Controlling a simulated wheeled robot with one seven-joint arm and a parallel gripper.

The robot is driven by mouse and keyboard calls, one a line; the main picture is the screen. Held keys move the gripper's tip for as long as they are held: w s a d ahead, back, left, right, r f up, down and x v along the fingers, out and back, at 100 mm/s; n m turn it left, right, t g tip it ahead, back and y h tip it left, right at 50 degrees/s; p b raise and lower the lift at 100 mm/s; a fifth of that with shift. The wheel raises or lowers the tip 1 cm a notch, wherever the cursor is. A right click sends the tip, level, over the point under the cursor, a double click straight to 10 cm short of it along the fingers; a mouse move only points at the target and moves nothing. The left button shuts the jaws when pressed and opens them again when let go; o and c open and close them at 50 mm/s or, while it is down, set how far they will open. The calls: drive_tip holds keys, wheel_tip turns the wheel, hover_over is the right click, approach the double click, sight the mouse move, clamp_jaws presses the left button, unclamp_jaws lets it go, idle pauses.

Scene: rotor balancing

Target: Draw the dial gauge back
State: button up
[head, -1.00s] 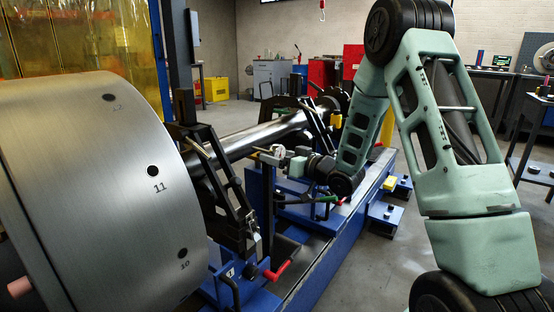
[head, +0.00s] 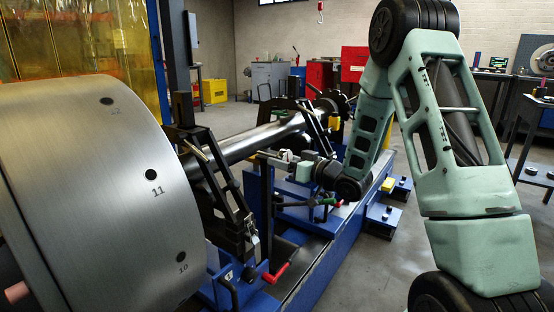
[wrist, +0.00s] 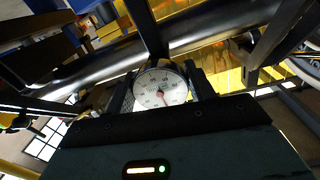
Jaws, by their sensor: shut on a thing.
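The dial gauge (wrist: 160,88) has a round white face with a red needle and shows between the fingers in the wrist view. My gripper (wrist: 160,95) is shut on it. In the head view my gripper (head: 288,158) is beside the steel shaft (head: 250,141), above the blue bed. The gauge is small there and its face is hardly visible. In the wrist view the shaft (wrist: 205,42) runs across behind the gauge. I cannot tell whether the gauge's tip touches it.
A large steel rotor drum (head: 90,200) with stamped numbers fills the left. Black bearing supports (head: 225,195) and a red-handled clamp (head: 276,273) stand near my gripper. The blue machine bed (head: 325,248) runs below. Open floor lies to the right.

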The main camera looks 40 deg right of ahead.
drive_tip(key=o, duration=1.4)
drive_tip(key=shift+s+d, duration=0.1)
drive_tip(key=shift+s, duration=0.1)
drive_tip(key=shift+c, duration=0.2)
drive_tip(key=p+v, duration=0.2)
drive_tip(key=v, duration=1.5)
drive_tip(key=shift+s, duration=0.2)
drive_tip(key=shift+d, duration=0.15)
